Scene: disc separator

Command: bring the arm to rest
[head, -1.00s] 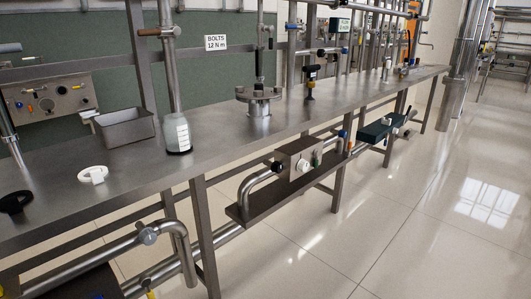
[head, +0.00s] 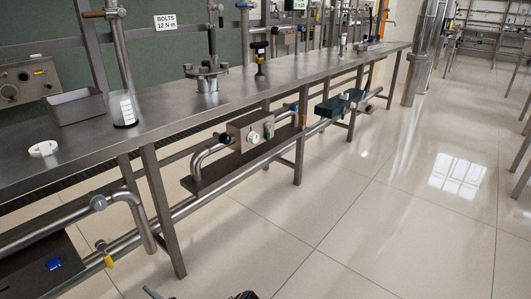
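Neither of my grippers can be made out in the head view. Two small dark shapes are cut off at the bottom edge, left of the middle. Too little of them shows to tell what they are. The long steel bench (head: 160,117) runs from the left edge toward the back right. A white ring-shaped part (head: 43,149) lies on its near left end. A grey open bin (head: 77,106) and a clear container with white markings (head: 123,108) stand behind it. A flanged steel fitting (head: 207,78) stands farther along the bench top.
Below the bench, a lower shelf (head: 220,172) carries a steel box with knobs (head: 250,131). A dark green box (head: 338,104) sits farther back. Steel pipes (head: 140,222) run under the near end. The tiled floor (head: 400,200) to the right is open, with several legs at the right edge.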

